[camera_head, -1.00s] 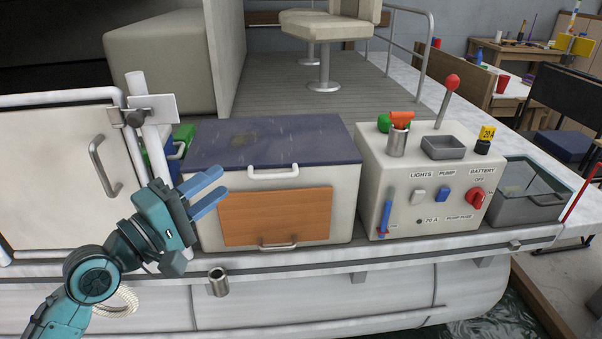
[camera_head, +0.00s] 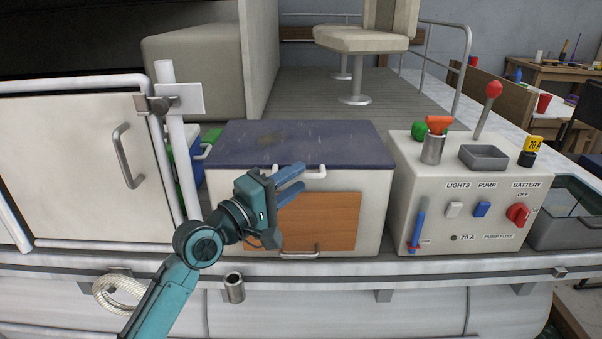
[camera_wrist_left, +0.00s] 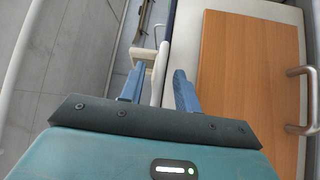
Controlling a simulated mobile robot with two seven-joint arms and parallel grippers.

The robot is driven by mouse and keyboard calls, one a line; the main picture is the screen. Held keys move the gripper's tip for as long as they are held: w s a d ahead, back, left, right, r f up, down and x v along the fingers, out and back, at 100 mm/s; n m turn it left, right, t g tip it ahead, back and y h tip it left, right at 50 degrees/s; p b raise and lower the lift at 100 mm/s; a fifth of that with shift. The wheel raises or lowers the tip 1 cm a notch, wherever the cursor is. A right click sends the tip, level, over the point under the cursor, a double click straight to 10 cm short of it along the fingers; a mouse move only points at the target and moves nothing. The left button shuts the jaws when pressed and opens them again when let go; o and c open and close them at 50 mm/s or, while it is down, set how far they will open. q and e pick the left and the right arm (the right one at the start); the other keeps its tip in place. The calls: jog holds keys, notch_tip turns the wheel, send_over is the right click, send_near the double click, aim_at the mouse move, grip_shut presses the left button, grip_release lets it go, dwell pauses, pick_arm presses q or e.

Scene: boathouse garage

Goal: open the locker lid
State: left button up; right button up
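The locker (camera_head: 376,215) is a white box with a wood front panel (camera_head: 335,215) and a dark blue lid (camera_head: 310,143). The lid lies shut. A white lid handle (camera_head: 317,173) sits at the lid's front edge. My left gripper (camera_head: 302,179) is open, its blue fingers in front of the handle and hiding part of it. In the left wrist view, a white bar that looks like the handle (camera_wrist_left: 160,75) shows between the two fingers (camera_wrist_left: 156,88). I cannot tell whether they touch it. My right gripper is not in view.
A grey control console (camera_head: 455,205) with switches and a red-knobbed lever stands right of the locker. A white cabinet door (camera_head: 75,165) and a post (camera_head: 172,140) stand to the left. A metal handle (camera_head: 300,251) is low on the locker front. A pedestal seat (camera_head: 360,40) is behind.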

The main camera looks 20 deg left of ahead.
pick_arm(q)
jog(key=shift+x, duration=1.2)
jog(key=shift+c, duration=0.4)
grip_shut()
